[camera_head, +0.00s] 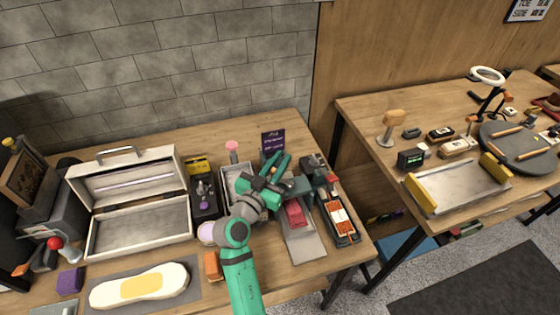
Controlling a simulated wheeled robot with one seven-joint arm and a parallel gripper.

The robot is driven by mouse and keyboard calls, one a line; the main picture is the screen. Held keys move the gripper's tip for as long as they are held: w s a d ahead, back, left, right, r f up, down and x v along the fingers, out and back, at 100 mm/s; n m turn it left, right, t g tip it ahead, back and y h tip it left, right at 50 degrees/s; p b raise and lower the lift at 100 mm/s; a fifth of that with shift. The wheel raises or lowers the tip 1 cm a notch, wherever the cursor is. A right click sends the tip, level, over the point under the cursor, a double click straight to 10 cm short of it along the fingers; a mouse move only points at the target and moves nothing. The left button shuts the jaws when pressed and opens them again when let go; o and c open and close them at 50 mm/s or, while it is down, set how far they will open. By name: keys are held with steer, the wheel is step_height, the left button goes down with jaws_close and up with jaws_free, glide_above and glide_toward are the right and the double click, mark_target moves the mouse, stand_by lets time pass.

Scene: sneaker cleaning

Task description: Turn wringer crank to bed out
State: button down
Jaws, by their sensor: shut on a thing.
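My gripper (272,178) is the green end of the arm, at the left side of a grey machine that I take for the wringer (298,187). It is shut on what looks like the wringer's crank, mostly hidden by the fingers and wrist. The crank's exact angle cannot be told. A flat grey bed (304,246) extends from the machine toward the table's front edge. A red-pink block (295,214) lies on the bed close to the machine.
Right of the bed is a dark tray (344,238) with orange and white parts. Left of my arm are a grey bin (231,178), a dark stand (205,207) and an open white case (138,236). An orange block (212,266) sits near the front.

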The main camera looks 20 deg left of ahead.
mark_target(272, 174)
steer(key=c, duration=1.7)
jaws_free()
steer(key=shift+o, duration=0.2)
steer(key=s, duration=0.3)
steer(key=s+a, duration=0.1)
steer(key=s, duration=0.3)
steer(key=s+a, duration=0.1)
steer(key=s, duration=0.2)
steer(key=shift+s+f, duration=0.1)
steer(key=shift+s, duration=0.2)
